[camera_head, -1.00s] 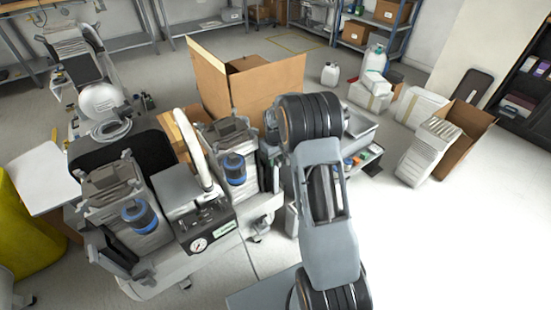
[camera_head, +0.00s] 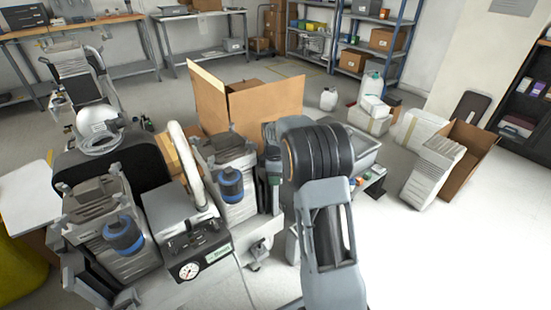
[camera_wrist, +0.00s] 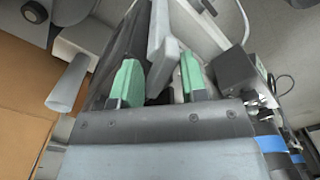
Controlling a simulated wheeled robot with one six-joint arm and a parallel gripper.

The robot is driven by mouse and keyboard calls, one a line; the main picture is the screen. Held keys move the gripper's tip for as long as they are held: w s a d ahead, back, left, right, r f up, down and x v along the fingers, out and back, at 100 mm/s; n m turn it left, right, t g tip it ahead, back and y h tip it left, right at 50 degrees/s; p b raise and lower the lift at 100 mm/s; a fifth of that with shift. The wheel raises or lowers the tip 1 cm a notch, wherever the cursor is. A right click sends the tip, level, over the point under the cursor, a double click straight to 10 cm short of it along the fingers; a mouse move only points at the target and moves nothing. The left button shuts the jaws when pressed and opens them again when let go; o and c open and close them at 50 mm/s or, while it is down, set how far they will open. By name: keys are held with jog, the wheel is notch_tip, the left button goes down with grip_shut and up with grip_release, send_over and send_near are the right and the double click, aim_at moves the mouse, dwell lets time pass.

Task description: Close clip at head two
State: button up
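The dental compressor has two grey finned heads, the left head (camera_head: 100,215) and the right head (camera_head: 228,170), each with a blue-banded filter. I cannot tell from the frames which is head two. My gripper is mostly hidden behind my arm in the head view, beside the right head's right side. In the wrist view my gripper (camera_wrist: 161,80) shows two green-padded fingers, apart. A grey flat bar (camera_wrist: 162,50), possibly the clip, lies between them in the picture. A gap shows on its right; contact on its left is unclear.
The pressure gauge box (camera_head: 195,255) and a curved pale hose (camera_head: 190,165) sit between the heads. An open cardboard box (camera_head: 265,105) stands behind. A grey tray (camera_head: 362,150) lies right of my arm. Bare floor (camera_head: 420,260) is at the right.

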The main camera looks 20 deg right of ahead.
jog(key=shift+f+n+b, duration=0.35)
jog(key=shift+n+b, duration=0.2)
jog(key=shift+n, duration=0.15)
jog(key=shift+r+n, duration=0.35)
jog(key=shift+n, duration=0.15)
notch_tip(320, 180, up, 15)
jog(key=p, duration=0.6)
jog(key=s+a+f+m+p, duration=0.2)
jog(key=s+m, duration=0.3)
jog(key=m, duration=0.5)
jog(key=s+a+r+m+t+p, duration=0.1)
jog(key=s+a+r+m+p, duration=0.3)
jog(key=s+r+p, duration=0.6)
jog(key=shift+s+a+r+p, duration=0.45)
jog(key=shift+r+p, duration=0.45)
jog(key=shift+r, duration=0.25)
